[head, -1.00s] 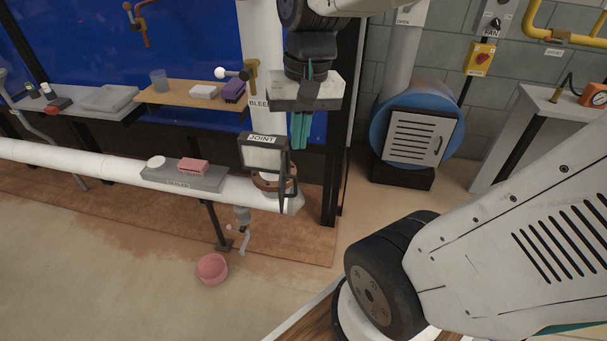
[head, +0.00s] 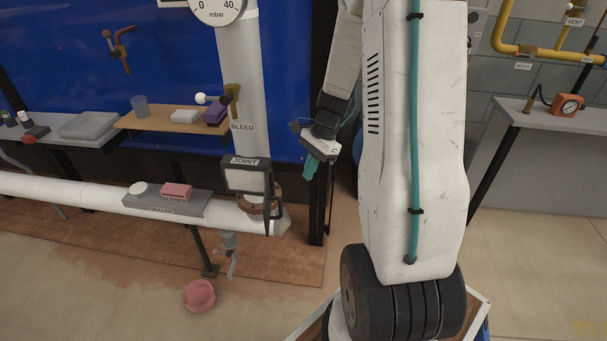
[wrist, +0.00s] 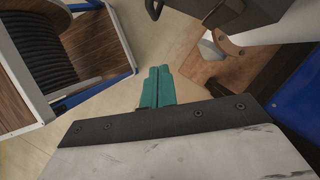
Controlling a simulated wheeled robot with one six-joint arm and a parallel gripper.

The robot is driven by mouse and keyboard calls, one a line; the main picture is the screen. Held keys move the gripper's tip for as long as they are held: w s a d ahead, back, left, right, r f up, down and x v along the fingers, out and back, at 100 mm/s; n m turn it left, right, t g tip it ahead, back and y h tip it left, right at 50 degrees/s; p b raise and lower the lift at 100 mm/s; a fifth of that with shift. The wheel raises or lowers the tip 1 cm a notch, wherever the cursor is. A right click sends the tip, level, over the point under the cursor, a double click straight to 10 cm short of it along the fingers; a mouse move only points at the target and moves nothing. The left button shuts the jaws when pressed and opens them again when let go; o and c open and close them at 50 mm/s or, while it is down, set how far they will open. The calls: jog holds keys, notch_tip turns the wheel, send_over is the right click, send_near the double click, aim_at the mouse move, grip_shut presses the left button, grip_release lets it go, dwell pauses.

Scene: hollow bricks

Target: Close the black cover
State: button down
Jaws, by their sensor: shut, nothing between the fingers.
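In the head view, a box labelled JOINT sits on the white pipe, with a black frame around a pale front panel (head: 246,180). A narrow black part (head: 269,203), which looks like the black cover seen nearly edge-on, stands out at its right side. I cannot tell its exact angle. My gripper (head: 309,168) is to the right of the box, apart from it in the picture, with its teal fingers pointing down. The wrist view shows the fingers (wrist: 157,87) pressed together and empty. A dark part with a handle (wrist: 153,8) shows at that view's top edge.
A brown flange (head: 262,204) and a valve lever (head: 232,262) are near the box. A grey tray (head: 150,203) with a pink block (head: 176,190) is on the pipe. A pink bowl (head: 199,296) is on the floor. A dark post (head: 317,215) stands behind my gripper.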

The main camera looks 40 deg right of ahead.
jog(key=a+f, duration=0.7)
jog(key=shift+w, duration=0.45)
